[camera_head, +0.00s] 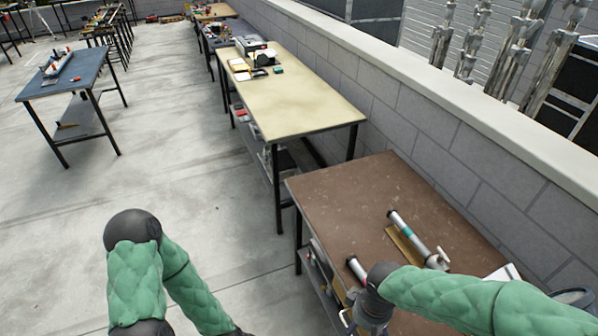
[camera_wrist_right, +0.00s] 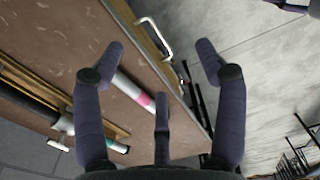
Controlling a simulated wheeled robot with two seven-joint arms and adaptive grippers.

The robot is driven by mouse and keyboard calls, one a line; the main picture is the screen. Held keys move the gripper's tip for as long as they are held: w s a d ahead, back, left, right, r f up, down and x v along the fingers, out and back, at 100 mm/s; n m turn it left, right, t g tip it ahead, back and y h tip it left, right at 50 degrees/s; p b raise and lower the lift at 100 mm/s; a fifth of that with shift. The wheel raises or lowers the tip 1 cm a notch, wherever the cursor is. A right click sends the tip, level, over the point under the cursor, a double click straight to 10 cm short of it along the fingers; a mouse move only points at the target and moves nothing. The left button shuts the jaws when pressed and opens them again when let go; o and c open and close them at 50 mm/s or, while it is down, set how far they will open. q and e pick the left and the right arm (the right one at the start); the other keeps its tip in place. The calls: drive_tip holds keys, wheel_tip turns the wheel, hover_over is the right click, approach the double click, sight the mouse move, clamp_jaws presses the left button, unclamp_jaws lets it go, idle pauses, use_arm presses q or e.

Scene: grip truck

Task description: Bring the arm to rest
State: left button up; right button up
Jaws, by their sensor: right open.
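My right arm, in green padding, comes in from the lower right in the head view. My right gripper (camera_head: 348,318) is over the front edge of the brown table (camera_head: 340,200). In the right wrist view my right gripper (camera_wrist_right: 160,75) has its dark fingers spread, with nothing held between them. A white tube with a pink band (camera_wrist_right: 144,99) lies on the table beyond the fingers, apart from them as far as I can tell. My left arm (camera_head: 140,275) hangs at the lower left, and its gripper is out of the picture.
A second tube tool (camera_head: 412,235) lies on the brown table near a wooden strip. A pale yellow table (camera_head: 295,100) stands behind it, along a grey block wall (camera_head: 420,125). A blue table (camera_head: 65,80) stands at the far left. The concrete floor between is clear.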

drive_tip(key=a+f+m+y, duration=0.2)
drive_tip(key=a+f+m, duration=0.1)
drive_tip(key=f, duration=0.8)
drive_tip(key=s+a+f+m+y, duration=0.1)
drive_tip(key=f+m, duration=0.3)
drive_tip(key=f, duration=0.8)
drive_tip(key=shift+s+a+y, duration=0.25)
drive_tip(key=shift+a+y, duration=0.15)
drive_tip(key=shift+a, duration=0.5)
